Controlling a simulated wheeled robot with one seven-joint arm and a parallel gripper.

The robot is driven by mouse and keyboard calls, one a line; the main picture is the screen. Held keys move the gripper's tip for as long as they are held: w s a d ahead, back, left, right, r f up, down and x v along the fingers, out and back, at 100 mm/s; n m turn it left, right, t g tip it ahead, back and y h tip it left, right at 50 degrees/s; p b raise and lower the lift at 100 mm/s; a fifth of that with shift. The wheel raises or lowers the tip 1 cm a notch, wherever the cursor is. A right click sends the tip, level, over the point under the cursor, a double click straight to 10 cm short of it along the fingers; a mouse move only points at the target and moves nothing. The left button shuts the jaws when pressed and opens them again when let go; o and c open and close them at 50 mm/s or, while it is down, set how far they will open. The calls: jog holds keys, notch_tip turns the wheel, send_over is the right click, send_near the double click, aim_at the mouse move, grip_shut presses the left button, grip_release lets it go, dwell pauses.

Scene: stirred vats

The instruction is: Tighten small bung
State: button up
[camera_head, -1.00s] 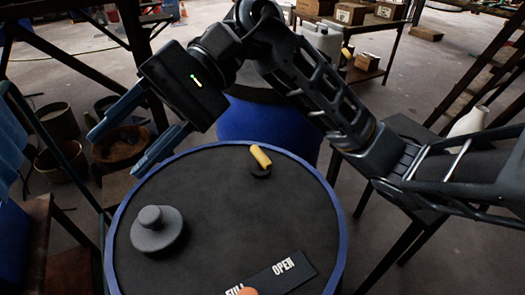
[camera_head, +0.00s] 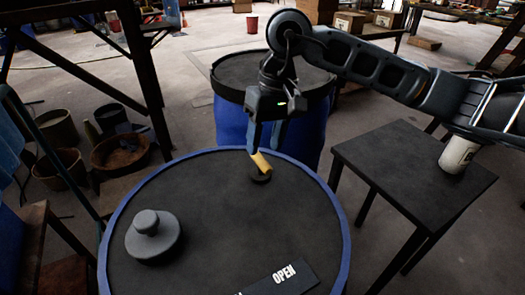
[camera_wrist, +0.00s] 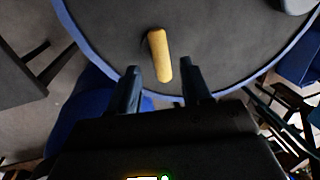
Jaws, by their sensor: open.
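The small bung has a yellow bar handle (camera_head: 261,161) on a dark round base (camera_head: 261,178), near the far rim of the blue-rimmed vat lid (camera_head: 215,210). My gripper (camera_head: 265,147) points down just above and behind the handle. Its fingers are open and empty. In the wrist view the yellow handle (camera_wrist: 159,53) lies ahead of my gripper (camera_wrist: 162,72), lined up with the gap between the fingertips. I cannot tell whether a finger touches it. The bung's base is mostly hidden in the wrist view.
A larger grey stepped knob (camera_head: 153,236) stands on the left of the lid. A dark plate marked OPEN (camera_head: 284,277) lies at the near edge. Another blue drum (camera_head: 232,125) stands behind. A dark table (camera_head: 410,165) with a white bottle (camera_head: 459,154) is at the right.

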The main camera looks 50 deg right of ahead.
aim_at(261, 157)
jog(key=shift+w+a+f, duration=0.1)
jog(key=shift+a+f, duration=0.1)
jog(key=shift+f, duration=0.65)
jog(key=shift+w+a+f, duration=0.1)
jog(key=shift+a+f, duration=0.05)
jog(key=shift+f, duration=0.65)
grip_shut()
